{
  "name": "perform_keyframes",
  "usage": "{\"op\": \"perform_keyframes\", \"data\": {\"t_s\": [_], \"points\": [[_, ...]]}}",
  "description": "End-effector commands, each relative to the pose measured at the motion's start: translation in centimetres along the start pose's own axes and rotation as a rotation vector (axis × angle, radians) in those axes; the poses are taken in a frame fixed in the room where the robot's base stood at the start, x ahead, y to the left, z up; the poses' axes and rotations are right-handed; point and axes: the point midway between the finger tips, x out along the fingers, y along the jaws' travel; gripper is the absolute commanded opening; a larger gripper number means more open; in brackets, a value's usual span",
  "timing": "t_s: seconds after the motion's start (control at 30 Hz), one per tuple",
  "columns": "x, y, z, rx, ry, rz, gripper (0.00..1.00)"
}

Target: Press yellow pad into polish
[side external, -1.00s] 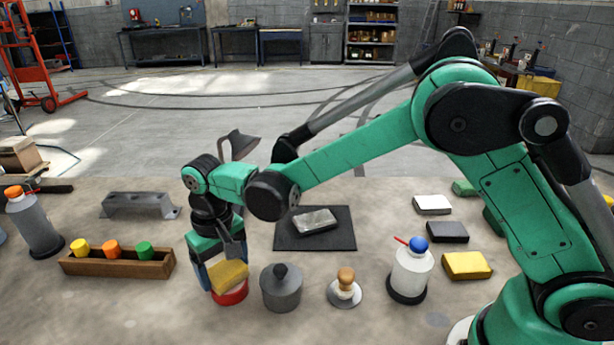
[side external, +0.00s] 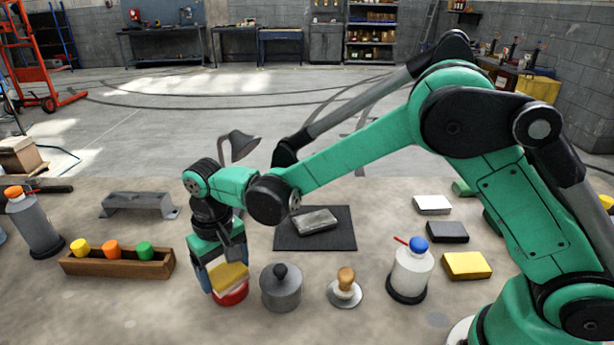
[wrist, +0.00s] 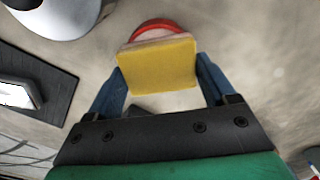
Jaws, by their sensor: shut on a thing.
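A yellow pad (side external: 229,277) is held between the two fingers of my gripper (side external: 222,280). The pad also shows in the wrist view (wrist: 158,63), with a pale layer along its edge and a blue finger on either side. A round red tin (side external: 233,296) lies directly beneath the pad on the bench. In the wrist view the tin's red rim (wrist: 155,27) shows past the pad's far edge. The pad covers most of the tin, so the polish inside is hidden. The pad sits at or very near the tin's top; I cannot tell whether they touch.
A grey lidded pot (side external: 281,290) stands close to the right of the tin. A brush on a dish (side external: 345,290) and a white bottle (side external: 411,273) stand farther right. A wooden rack (side external: 117,262) is at left. A dark mat (side external: 330,240) with a metal block lies behind.

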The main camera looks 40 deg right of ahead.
Motion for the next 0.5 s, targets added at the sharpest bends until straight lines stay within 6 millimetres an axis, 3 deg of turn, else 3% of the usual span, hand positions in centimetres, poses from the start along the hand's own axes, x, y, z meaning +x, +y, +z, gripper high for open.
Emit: {"op": "perform_keyframes", "data": {"t_s": [0.5], "points": [[-0.64, -0.01, -0.01, 0.000, 0.001, 0.000, 0.35]]}}
